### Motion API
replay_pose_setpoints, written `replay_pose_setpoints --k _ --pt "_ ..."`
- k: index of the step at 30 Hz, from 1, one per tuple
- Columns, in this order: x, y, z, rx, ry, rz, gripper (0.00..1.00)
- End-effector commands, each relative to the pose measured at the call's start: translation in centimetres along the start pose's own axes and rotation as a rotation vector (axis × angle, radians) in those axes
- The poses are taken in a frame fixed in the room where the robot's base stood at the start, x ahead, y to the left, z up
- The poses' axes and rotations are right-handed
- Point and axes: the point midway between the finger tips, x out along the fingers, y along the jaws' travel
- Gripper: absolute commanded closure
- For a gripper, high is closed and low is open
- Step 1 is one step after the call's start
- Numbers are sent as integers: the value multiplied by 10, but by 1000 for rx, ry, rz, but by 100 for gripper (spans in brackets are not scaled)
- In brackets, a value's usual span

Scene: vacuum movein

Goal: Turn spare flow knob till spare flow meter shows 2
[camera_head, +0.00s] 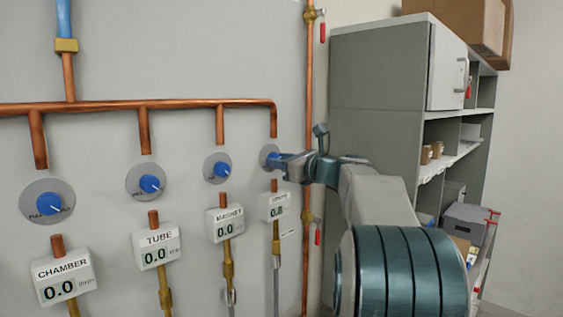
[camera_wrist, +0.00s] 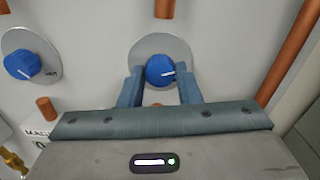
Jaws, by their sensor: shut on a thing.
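The spare flow knob (camera_wrist: 160,70) is blue with a white pointer line and sits on a round grey plate (camera_wrist: 176,44) on the wall. In the wrist view my gripper (camera_wrist: 160,74) has one finger on each side of it and is shut on it. The pointer line points to the right. In the head view my gripper (camera_head: 278,160) reaches the rightmost plate (camera_head: 265,152) and hides most of the knob. The spare flow meter (camera_head: 275,208) below it shows 0.0; its label is too small to read clearly.
To the left are the magnet knob (camera_head: 221,169), tube knob (camera_head: 149,184) and chamber knob (camera_head: 48,203); their meters all show 0.0. A grey cabinet (camera_head: 375,90) stands farther right.

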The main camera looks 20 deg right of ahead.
Motion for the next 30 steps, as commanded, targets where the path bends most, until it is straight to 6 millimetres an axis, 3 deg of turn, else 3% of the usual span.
replay_pose_setpoints --k 11,30 --pt "0 1 -4 -199 -2 0 92" --pt "0 1 -4 -802 -1 -1 92"
